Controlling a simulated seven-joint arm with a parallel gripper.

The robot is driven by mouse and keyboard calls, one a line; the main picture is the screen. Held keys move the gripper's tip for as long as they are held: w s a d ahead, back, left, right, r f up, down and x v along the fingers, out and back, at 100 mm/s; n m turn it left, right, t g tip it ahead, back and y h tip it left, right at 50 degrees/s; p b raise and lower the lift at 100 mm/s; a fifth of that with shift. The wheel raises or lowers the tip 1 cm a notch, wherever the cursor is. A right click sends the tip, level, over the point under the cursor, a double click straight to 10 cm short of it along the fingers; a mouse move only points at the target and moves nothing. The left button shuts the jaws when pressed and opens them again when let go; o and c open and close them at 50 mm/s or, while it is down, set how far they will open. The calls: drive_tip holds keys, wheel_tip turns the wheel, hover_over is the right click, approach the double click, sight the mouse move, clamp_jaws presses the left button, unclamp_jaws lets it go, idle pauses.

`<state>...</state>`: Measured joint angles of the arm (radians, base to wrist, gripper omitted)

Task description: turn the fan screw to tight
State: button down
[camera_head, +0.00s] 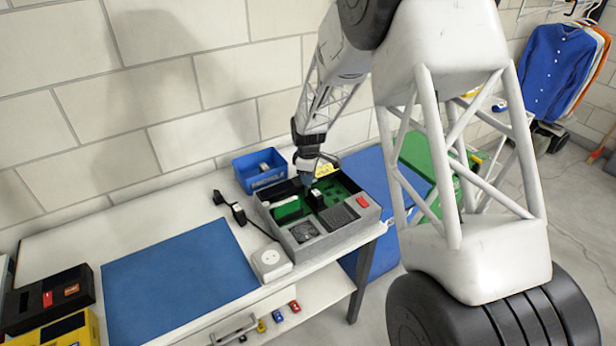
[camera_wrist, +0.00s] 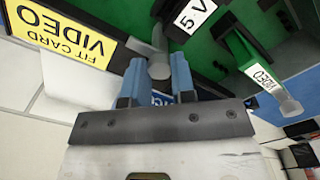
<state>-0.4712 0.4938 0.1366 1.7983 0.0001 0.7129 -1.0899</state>
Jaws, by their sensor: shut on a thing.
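An open grey case (camera_head: 330,241) with a green board inside stands at the right end of the table. Its round fan grille (camera_head: 305,232) is at the front left of its top. My gripper (camera_head: 306,182) points down into the back of the case.
A black "5 V" block (camera_wrist: 190,14) and a green card labelled "VIDEO" (camera_wrist: 250,58) are close to the fingers. A blue bin (camera_head: 258,168) stands behind the case. A white socket box (camera_head: 271,262) and a blue mat (camera_head: 180,280) are to its left.

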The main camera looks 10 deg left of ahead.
drive_tip(key=shift+m, duration=0.3)
drive_tip(key=m, duration=0.3)
drive_tip(key=shift+m, duration=0.4)
drive_tip(key=m, duration=0.4)
drive_tip(key=shift+m, duration=0.3)
drive_tip(key=m, duration=0.4)
drive_tip(key=shift+m, duration=2.5)
drive_tip(key=c, duration=0.9)
unclamp_jaws()
drive_tip(key=shift+c, duration=0.2)
